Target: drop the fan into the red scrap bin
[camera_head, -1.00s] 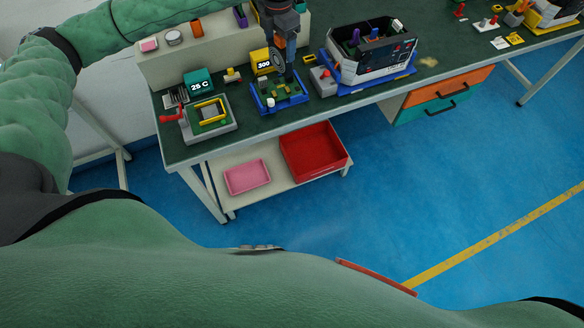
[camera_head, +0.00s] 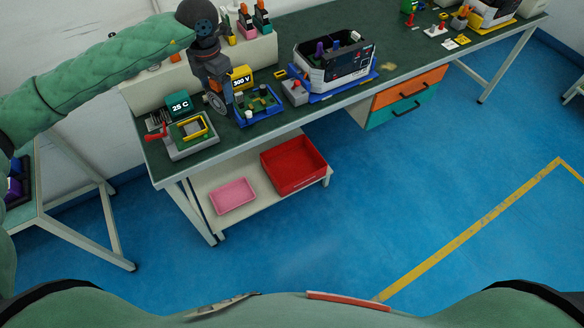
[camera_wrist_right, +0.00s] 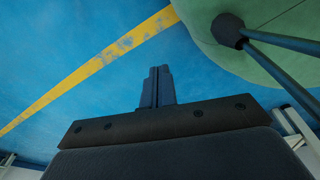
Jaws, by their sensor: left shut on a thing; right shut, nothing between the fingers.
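The fan (camera_head: 217,104) is a small dark round piece with a grey face, held edge-on low at my left gripper. My left gripper (camera_head: 217,90) is shut on it, pointing down just left of the blue board fixture (camera_head: 257,116) on the bench. The arm partly hides it. The red scrap bin (camera_head: 322,173) is an open red tray on the low shelf under the bench, below and to the right of the fan. It looks empty. My right gripper (camera_wrist_right: 157,88) shows in the right wrist view, shut and empty, over blue floor.
The green bench top (camera_head: 330,104) holds a grey fixture with a red handle (camera_head: 190,135), a teal "25 C" block (camera_head: 180,106), a yellow "300 V" block (camera_head: 242,78) and a white-and-black tester (camera_head: 335,62). A pink tray (camera_head: 233,196) sits left of the bin. The floor in front is clear.

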